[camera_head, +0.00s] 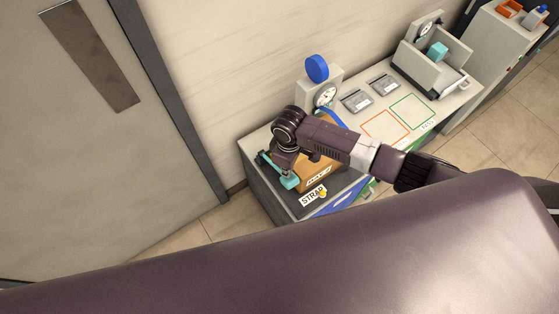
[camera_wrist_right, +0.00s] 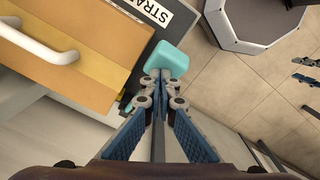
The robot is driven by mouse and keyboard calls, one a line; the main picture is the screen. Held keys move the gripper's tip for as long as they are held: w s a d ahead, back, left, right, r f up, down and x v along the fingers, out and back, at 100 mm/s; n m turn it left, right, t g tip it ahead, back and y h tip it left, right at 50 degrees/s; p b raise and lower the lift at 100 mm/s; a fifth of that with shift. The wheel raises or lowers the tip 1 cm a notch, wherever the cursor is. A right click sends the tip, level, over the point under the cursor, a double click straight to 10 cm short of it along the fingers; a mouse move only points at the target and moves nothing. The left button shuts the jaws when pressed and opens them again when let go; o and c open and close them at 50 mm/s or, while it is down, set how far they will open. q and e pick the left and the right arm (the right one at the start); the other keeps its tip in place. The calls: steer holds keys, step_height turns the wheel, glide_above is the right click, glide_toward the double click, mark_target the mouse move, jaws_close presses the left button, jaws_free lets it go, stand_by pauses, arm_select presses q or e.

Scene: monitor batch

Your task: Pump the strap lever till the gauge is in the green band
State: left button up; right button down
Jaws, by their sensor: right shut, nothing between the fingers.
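The teal strap lever (camera_head: 289,183) sticks out at the near left corner of the strap station, and its block-shaped end (camera_wrist_right: 167,60) shows in the right wrist view. My right gripper (camera_head: 284,160) is over the lever, and its closed fingertips (camera_wrist_right: 158,77) lie right at the teal end with nothing between them. I cannot tell whether they touch it. The gauge (camera_head: 326,96) has a round white dial and stands behind the box on the bench. Its needle is too small to read. The "STRAP" label (camera_head: 313,196) lies in front. My left gripper is not in view.
A brown box (camera_head: 322,178) stands beside the lever; its tan top with a white handle (camera_wrist_right: 38,46) shows in the right wrist view. A blue round knob (camera_head: 317,68) tops the gauge housing. Orange (camera_head: 385,126) and green (camera_head: 412,111) outlined areas on the bench are empty.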

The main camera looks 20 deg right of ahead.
steer(key=shift+f+b, duration=1.55)
steer(key=shift+f, duration=1)
steer(key=shift+r, duration=0.15)
step_height(320, 180, up, 7)
steer(key=p, duration=0.7)
steer(key=shift+p, duration=0.35)
steer(key=shift+s+a, duration=0.1)
stand_by(0.3)
